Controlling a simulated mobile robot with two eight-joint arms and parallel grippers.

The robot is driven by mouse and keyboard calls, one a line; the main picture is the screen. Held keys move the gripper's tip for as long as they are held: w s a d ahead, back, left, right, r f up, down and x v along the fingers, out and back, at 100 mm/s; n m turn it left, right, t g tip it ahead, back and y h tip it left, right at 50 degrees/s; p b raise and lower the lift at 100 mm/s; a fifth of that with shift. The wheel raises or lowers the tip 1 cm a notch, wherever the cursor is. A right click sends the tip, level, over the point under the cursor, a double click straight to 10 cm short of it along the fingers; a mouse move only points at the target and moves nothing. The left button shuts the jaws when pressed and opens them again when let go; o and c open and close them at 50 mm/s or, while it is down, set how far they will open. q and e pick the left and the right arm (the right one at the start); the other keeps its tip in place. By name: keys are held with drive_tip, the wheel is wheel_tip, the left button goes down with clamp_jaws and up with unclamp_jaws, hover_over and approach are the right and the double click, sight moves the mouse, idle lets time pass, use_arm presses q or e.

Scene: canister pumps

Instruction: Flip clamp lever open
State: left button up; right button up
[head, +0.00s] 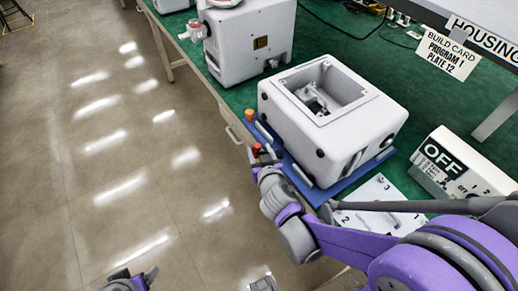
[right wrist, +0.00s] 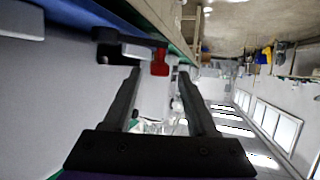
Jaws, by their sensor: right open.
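A clamp with a red-tipped lever (head: 257,149) sits at the left edge of the blue fixture plate (head: 345,183), beside the white pump housing (head: 318,130). In the right wrist view the red lever tip (right wrist: 160,62) hangs from a dark arm, at or just beyond my fingertips and between them in the picture. Contact cannot be told. My right gripper (head: 263,160) is open around that line; its two fingers (right wrist: 159,75) stand apart. My left gripper (head: 136,273) is low at the left over the floor, its fingers apart and empty.
An orange knob (head: 249,115) stands at the plate's left corner. A second white housing (head: 250,40) is farther back. A white numbered card (head: 380,195) and an OFF box (head: 458,165) lie at the right on the green table (head: 440,90). The floor at the left is clear.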

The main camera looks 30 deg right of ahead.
drive_tip(key=p+v, duration=0.3)
drive_tip(key=v, duration=0.6)
drive_tip(key=shift+s, duration=0.45)
drive_tip(key=shift+a, duration=0.1)
drive_tip(key=shift+w, duration=0.2)
drive_tip(key=c, duration=0.3)
drive_tip(key=w+d+g, duration=0.1)
drive_tip(key=w, duration=0.1)
drive_tip(key=w+d+g, duration=0.1)
drive_tip(key=w, duration=0.1)
drive_tip(key=w+d+r+m+h, duration=0.1)
drive_tip(key=w, duration=0.1)
drive_tip(key=shift+w+d+g, duration=0.15)
drive_tip(key=shift+g, duration=0.25)
clamp_jaws()
drive_tip(key=w+r+n+g+y+b, duration=0.1)
drive_tip(key=w+r+g+y, duration=0.2)
drive_tip(key=w+r+g, duration=0.4)
wheel_tip(320, 180, down, 11)
drive_tip(key=shift+d+r+t+y+b, duration=0.2)
drive_tip(key=shift+d+t+y+b, duration=0.1)
